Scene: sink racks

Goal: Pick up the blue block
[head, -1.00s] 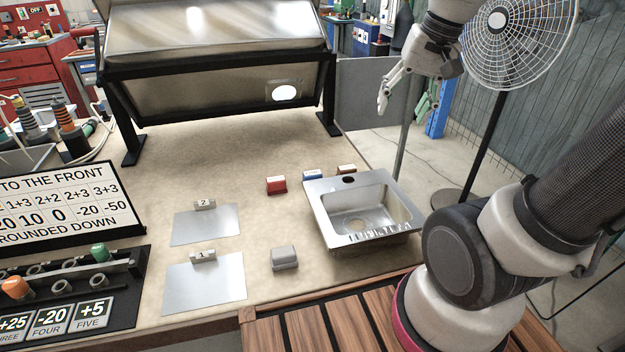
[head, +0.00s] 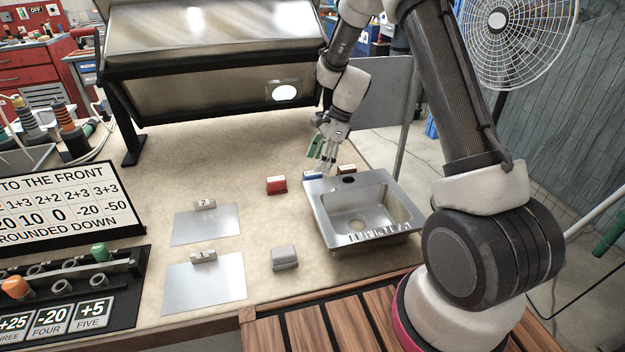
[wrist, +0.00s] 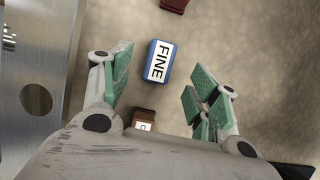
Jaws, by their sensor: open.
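The blue block (wrist: 160,65) carries a white label reading "FINE". In the wrist view it lies on the table ahead of my fingers, roughly between their lines and nearer the left finger.
The metal sink (head: 320,215) stands close in front of the block. A red block (head: 276,185) is to its left and a brown block (head: 346,169) to its right; the brown one shows near my palm in the wrist view (wrist: 144,118). A grey block (head: 284,257) stands nearer the front.

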